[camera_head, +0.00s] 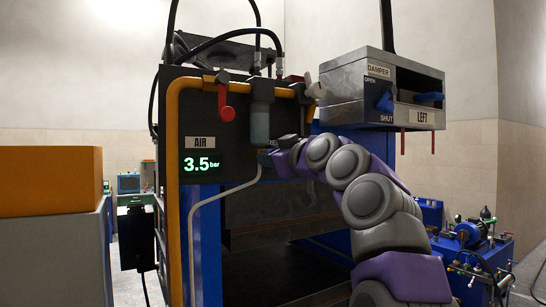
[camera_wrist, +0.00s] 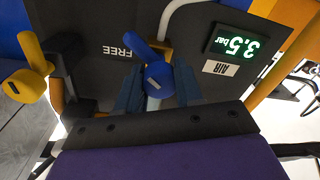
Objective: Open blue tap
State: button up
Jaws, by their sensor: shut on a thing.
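The blue tap (camera_wrist: 158,78) is in the middle of the wrist view, with its lever pointing up and slightly left in that picture. My gripper (camera_wrist: 158,92) has a dark finger on each side of the tap body and is shut on it. In the head view my gripper (camera_head: 273,154) reaches the front of the press below the grey cylinder. Only a small bit of the blue tap (camera_head: 264,159) shows there; my gripper hides most of it.
The AIR display (camera_head: 201,165) reads 3.5 bar. A red-handled tap (camera_head: 226,108) hangs from the yellow pipe (camera_head: 172,190) above left. The damper box (camera_head: 345,88) with blue levers is above my arm. A yellow knob (camera_wrist: 24,86) is at left in the wrist view.

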jog(key=m+p, duration=0.1)
jog(key=m, duration=0.3)
jog(key=shift+m, duration=0.4)
jog(key=m+p, duration=0.2)
jog(key=m, duration=0.1)
jog(key=shift+r+m+t, duration=0.15)
jog(key=shift+m+t, duration=0.15)
jog(key=shift+m, duration=0.1)
jog(key=m+p, duration=0.2)
jog(key=m, duration=0.1)
jog(key=shift+o, duration=0.3)
jog(key=shift+w+m+h+p, duration=0.1)
jog(key=shift+m+h+p, duration=0.2)
jog(key=shift+m, duration=0.4)
jog(key=shift+f+m, duration=0.25)
jog(key=shift+m, duration=0.25)
jog(key=shift+w+f, duration=0.1)
jog(key=shift+f, duration=0.1)
jog(key=o, duration=1)
jog(key=shift+a+r, duration=0.1)
jog(key=shift+r, duration=0.05)
